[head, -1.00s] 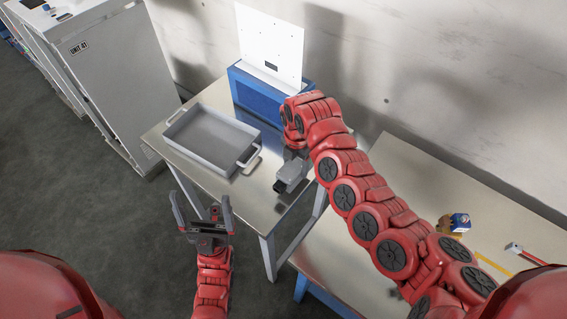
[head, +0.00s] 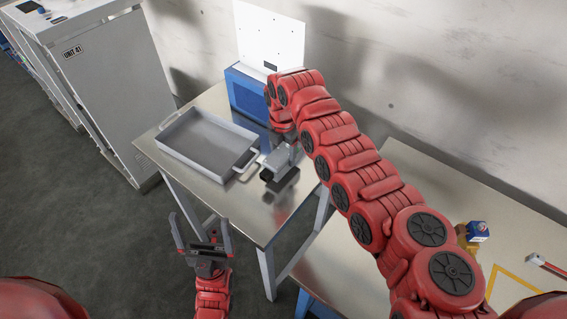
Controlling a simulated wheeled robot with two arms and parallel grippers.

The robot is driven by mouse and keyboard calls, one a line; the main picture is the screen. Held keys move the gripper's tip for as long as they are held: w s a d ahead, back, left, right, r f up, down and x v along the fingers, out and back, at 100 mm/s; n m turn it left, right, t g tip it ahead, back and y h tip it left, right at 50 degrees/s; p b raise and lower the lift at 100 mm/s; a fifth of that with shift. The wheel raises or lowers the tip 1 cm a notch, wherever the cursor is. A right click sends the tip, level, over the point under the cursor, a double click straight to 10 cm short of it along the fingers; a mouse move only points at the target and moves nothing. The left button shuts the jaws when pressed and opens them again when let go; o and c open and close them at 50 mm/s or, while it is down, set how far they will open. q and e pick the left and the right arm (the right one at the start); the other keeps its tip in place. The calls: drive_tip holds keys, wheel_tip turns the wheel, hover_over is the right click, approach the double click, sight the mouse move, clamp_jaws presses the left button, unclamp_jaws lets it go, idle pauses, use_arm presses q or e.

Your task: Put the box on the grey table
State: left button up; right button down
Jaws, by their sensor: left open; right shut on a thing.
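The grey table (head: 228,196) has a shiny metal top and stands in the middle of the head view. My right gripper (head: 281,163) is over the right part of this table, partly hidden by its own red arm. It is shut on a small grey box (head: 274,160) with dark parts below it. I cannot tell whether the box touches the tabletop. My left gripper (head: 203,246) is open and empty, in front of the table's near left side, with its fingers pointing up in the picture.
A grey tray with handles (head: 163,147) takes up the table's left part. A blue dispenser with a white panel (head: 268,30) stands at the back. A second table (head: 335,265) at right carries a small blue-and-yellow item (head: 476,232) and a yellow outline. A grey cabinet (head: 100,85) stands left.

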sight(283, 161)
drive_tip(key=shift+s+f, duration=0.2)
drive_tip(key=shift+f, duration=0.9)
drive_tip(key=shift+w+d+f, duration=0.1)
drive_tip(key=shift+f, duration=0.25)
drive_tip(key=shift+f, duration=0.1)
drive_tip(key=shift+c, duration=0.2)
unclamp_jaws()
